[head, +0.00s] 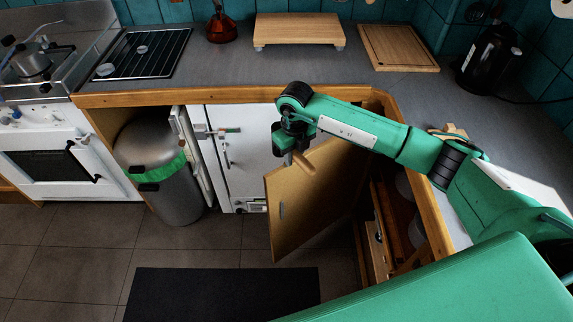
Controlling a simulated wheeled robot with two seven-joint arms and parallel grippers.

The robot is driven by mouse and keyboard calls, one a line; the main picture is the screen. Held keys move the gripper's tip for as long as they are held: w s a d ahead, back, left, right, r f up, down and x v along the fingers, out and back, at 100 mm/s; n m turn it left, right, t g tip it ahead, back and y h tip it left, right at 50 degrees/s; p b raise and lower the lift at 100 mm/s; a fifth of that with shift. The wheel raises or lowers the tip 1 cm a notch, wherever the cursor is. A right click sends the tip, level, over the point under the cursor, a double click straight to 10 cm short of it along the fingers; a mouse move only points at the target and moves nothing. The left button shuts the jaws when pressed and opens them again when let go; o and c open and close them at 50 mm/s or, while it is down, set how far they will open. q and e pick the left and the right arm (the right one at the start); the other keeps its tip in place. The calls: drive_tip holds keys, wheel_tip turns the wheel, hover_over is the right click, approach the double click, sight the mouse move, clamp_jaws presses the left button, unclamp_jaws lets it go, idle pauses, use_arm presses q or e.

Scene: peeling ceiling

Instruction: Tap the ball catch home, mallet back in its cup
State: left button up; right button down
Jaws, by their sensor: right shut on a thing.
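My right gripper (289,150) reaches in from the right and points down above the open cabinet door. It is shut on what looks like a mallet, whose tan wooden part (304,164) shows just below the jaws, in front of the door's upper part. The wooden cabinet door (300,205) stands swung open under the counter. A small grey fitting (281,210) sits near its left edge; I cannot tell whether it is the ball catch. I cannot make out the mallet's cup. My left gripper is not in view.
The worktop (225,75) carries a raised wooden board (298,30), a flat cutting board (398,47) and a black kettle (488,60). A metal bin (165,190) stands under the counter at left. A dark mat (220,293) lies on clear floor.

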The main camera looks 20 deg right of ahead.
drive_tip(key=shift+s+d, duration=0.25)
drive_tip(key=shift+d, duration=0.75)
drive_tip(key=shift+f+b, duration=0.4)
drive_tip(key=shift+b, duration=0.05)
wheel_tip(320, 180, down, 5)
drive_tip(key=b, duration=0.4)
wheel_tip(320, 180, up, 6)
drive_tip(key=p, duration=0.3)
drive_tip(key=shift+f, duration=0.1)
